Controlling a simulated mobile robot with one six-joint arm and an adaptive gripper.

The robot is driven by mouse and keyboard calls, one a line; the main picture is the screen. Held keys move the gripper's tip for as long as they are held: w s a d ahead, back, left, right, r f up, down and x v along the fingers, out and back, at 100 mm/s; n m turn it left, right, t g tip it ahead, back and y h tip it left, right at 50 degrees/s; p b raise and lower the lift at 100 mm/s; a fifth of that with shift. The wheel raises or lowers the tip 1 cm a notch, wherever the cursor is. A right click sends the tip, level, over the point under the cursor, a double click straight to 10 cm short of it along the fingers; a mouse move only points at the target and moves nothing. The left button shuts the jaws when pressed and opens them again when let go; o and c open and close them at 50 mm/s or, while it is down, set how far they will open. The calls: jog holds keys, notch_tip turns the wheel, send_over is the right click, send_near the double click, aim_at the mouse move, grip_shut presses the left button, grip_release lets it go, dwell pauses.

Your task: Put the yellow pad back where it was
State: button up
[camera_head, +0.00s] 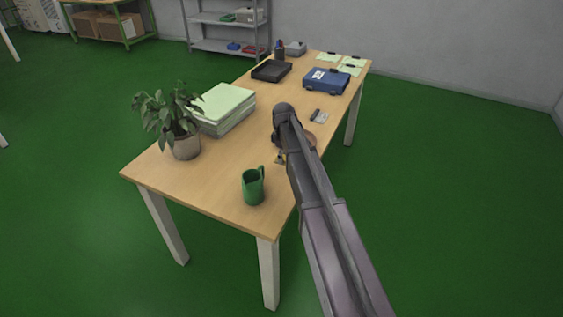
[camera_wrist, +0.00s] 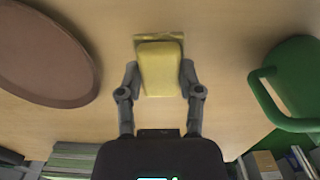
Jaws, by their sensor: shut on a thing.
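The yellow pad (camera_wrist: 160,70) is between the two fingers of my gripper (camera_wrist: 160,82) in the wrist view, and the gripper is shut on it. A flat, duller yellow patch (camera_wrist: 150,37) shows on the table just beyond and under the pad's far edge; I cannot tell whether the pad touches it. In the head view my gripper (camera_head: 280,159) is low over the table (camera_head: 210,180), between the green mug and the round brown tray, and mostly hidden by my arm. The pad itself is too small to make out there.
The green mug (camera_head: 253,187) stands near the front corner; its handle (camera_wrist: 268,105) is right of my gripper. The brown round tray (camera_wrist: 45,55) lies to the left, partly behind my arm in the head view. A plant (camera_head: 185,145) and paper stack (camera_head: 225,105) stand further left.

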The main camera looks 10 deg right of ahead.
jog(key=shift+w, duration=0.25)
jog(key=shift+w+f, duration=0.1)
jog(key=shift+w, duration=0.4)
jog(key=shift+w+f, duration=0.15)
jog(key=shift+w, duration=0.1)
jog(key=shift+s+f+b, duration=0.1)
jog(key=shift+f+b, duration=1.5)
jog(key=shift+b, duration=0.25)
jog(key=shift+f, duration=0.15)
jog(key=o, duration=1)
notch_tip(320, 180, up, 12)
jog(key=p, duration=1.2)
